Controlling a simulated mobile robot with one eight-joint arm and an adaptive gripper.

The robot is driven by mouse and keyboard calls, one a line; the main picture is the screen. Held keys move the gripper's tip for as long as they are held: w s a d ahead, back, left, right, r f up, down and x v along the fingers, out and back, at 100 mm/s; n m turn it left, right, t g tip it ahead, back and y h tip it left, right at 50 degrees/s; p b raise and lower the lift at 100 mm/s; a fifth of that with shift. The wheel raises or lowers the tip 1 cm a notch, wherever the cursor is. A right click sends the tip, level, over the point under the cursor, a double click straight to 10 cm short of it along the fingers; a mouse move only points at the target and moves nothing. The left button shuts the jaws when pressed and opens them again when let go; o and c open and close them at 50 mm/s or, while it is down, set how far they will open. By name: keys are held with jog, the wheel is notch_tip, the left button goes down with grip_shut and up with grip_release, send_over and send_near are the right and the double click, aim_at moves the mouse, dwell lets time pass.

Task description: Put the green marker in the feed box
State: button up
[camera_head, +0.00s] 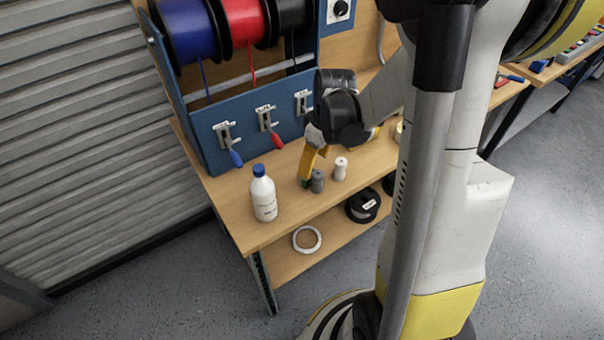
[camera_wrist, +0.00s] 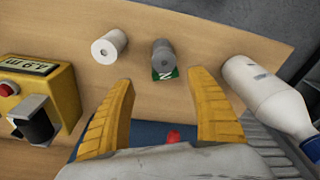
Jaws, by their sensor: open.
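The green marker (camera_wrist: 165,73) shows in the wrist view as a small green piece with a white character, just in front of a grey cylinder (camera_wrist: 163,55). I cannot tell whether the two touch. In the head view only a bit of green (camera_head: 306,183) shows below my gripper (camera_head: 311,165). My gripper's yellow fingers (camera_wrist: 163,80) are open and empty, pointing toward the marker, with one fingertip to each side of it. I cannot make out which thing is the feed box.
A white cylinder (camera_wrist: 109,46) stands left of the grey one. A white bottle with a blue cap (camera_head: 264,195) stands near the bench (camera_head: 240,225) edge. A yellow device with a display (camera_wrist: 40,95) is at left in the wrist view. A blue panel (camera_head: 215,165) with levers stands behind.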

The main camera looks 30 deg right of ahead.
jog(key=f+b, duration=0.1)
jog(key=f, duration=0.1)
jog(key=f+b, duration=0.1)
jog(key=f, duration=0.1)
jog(key=w+a+f+b, duration=0.1)
jog(key=f, duration=0.1)
jog(key=shift+a+f, duration=0.1)
jog(key=shift+f, duration=0.25)
jog(key=shift+r, duration=0.1)
jog(key=c, duration=1.1)
jog(key=shift+s, duration=0.1)
jog(key=shift+c, duration=0.2)
jog(key=shift+r, duration=0.1)
